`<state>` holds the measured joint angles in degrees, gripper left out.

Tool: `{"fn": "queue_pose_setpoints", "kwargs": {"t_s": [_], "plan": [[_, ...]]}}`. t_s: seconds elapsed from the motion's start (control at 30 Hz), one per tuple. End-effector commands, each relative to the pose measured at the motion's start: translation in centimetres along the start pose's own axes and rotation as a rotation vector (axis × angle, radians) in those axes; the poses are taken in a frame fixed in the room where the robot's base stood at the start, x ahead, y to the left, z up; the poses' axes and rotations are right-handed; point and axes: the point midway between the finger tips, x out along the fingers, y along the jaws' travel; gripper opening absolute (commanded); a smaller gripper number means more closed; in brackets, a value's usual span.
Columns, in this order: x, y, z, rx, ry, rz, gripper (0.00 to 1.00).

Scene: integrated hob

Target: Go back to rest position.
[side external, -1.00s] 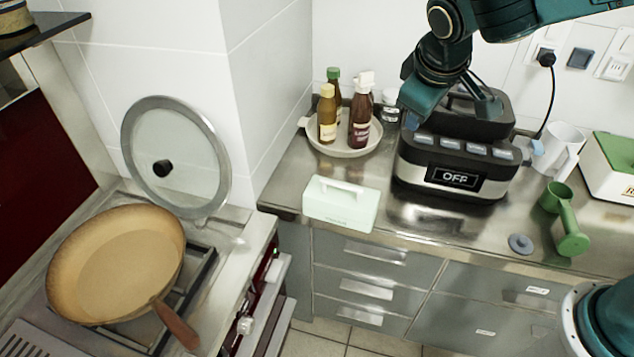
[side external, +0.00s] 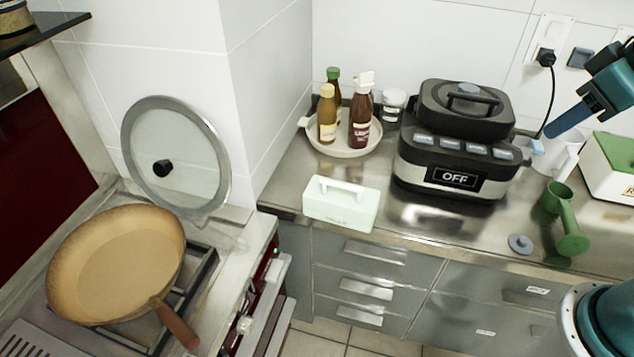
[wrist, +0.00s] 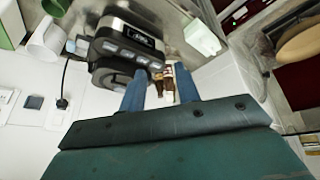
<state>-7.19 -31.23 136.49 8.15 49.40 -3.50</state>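My gripper (side external: 556,128) is at the right edge of the side view, above the counter and in front of the white mug. Most of my arm is out of that view. In the wrist view my gripper (wrist: 160,88) shows two blue fingers standing apart. Nothing is held between them; the bottles seen in the gap are farther off. The black and silver appliance (side external: 455,165), its display reading OFF, stands left of my gripper and apart from it. Its lid with a handle is on top.
A plate (side external: 343,148) with several bottles stands behind a pale green box (side external: 340,203). A white mug (side external: 562,152), green cup-like item (side external: 566,220) and green-lidded box (side external: 612,168) stand at right. A pan (side external: 115,262) sits on the hob. The counter front is partly clear.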

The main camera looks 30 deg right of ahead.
Motion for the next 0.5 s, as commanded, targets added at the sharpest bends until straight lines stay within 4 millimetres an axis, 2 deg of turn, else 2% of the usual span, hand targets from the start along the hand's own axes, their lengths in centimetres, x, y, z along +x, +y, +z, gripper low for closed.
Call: {"fn": "queue_pose_setpoints", "kwargs": {"t_s": [0.1,0.23,0.5], "plan": [[-0.8,0.2,2.1,0.032,0.024,-0.015,0.32],[-1.1,0.1,3.8,0.054,0.037,-0.027,0.32],[-1.3,-0.1,5.0,0.068,0.048,-0.038,0.32]]}}
